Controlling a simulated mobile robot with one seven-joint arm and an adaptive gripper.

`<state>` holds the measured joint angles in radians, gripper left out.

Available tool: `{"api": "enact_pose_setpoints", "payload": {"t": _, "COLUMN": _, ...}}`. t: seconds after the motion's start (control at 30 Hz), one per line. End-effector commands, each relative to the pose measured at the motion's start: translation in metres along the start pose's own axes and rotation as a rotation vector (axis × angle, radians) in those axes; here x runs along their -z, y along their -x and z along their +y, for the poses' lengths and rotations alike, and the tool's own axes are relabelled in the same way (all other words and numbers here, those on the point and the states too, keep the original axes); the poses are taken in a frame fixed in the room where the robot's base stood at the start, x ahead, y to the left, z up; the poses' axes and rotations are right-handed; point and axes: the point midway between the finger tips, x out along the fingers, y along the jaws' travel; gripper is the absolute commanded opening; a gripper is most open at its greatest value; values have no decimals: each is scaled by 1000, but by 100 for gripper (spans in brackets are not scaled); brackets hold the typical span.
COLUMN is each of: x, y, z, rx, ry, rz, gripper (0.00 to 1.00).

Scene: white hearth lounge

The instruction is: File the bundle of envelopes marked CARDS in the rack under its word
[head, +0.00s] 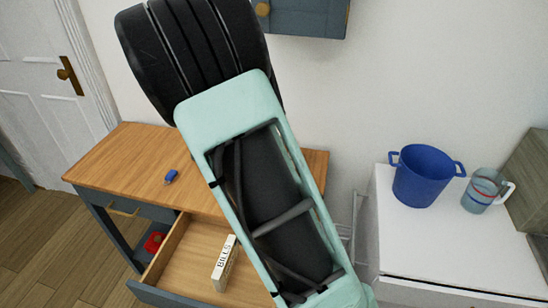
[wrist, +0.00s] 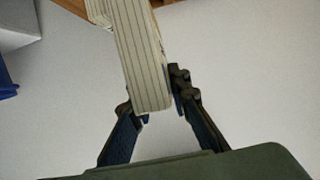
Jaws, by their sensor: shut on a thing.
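In the wrist view my gripper (wrist: 152,95) is shut on a pale, dark-lined bundle of envelopes (wrist: 135,45). The bundle points away from the palm toward the top of the picture, and no word shows on the side I see. In the head view my arm hides the gripper and the held bundle. Another pale bundle marked BILLS (head: 225,263) lies in the open wooden drawer (head: 185,262). No rack with words on it can be made out; my arm covers the middle of the head view.
The wooden desk top (head: 125,160) carries a small blue object (head: 171,177). A red object (head: 154,241) sits below it. A white cabinet (head: 430,245) at right holds a blue pot (head: 424,176) and a glass mug (head: 484,190). White wire bars (head: 357,215) show beside my arm.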

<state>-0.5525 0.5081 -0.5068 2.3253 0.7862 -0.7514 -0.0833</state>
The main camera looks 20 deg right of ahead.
Motion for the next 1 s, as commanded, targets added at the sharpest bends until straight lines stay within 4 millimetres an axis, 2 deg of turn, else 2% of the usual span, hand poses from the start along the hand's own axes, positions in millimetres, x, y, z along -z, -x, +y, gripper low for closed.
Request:
{"api": "enact_pose_setpoints", "payload": {"t": 0.03, "x": -1, "y": -13, "z": -1, "rx": -3, "ry": 3, "rz": 0, "gripper": 0}}
{"api": "enact_pose_setpoints", "payload": {"t": 0.1, "x": -9, "y": -26, "z": -3, "rx": -3, "ry": 4, "rz": -1, "gripper": 0}}
{"api": "enact_pose_setpoints", "payload": {"t": 0.33, "x": -28, "y": -60, "z": -9, "rx": -2, "ry": 2, "rz": -1, "gripper": 0}}
{"api": "enact_pose_setpoints", "payload": {"t": 0.57, "x": -34, "y": -74, "z": -12, "rx": 0, "ry": 1, "rz": 0, "gripper": 0}}
{"api": "enact_pose_setpoints", "payload": {"t": 0.7, "x": -49, "y": -84, "z": -12, "rx": -1, "ry": 3, "rz": -2, "gripper": 0}}
{"api": "enact_pose_setpoints", "payload": {"t": 0.83, "x": -62, "y": -89, "z": -13, "rx": 0, "ry": 1, "rz": -1, "gripper": 0}}
{"api": "enact_pose_setpoints", "payload": {"t": 1.0, "x": -64, "y": -90, "z": -13, "rx": 1, "ry": -1, "rz": 1, "gripper": 0}}
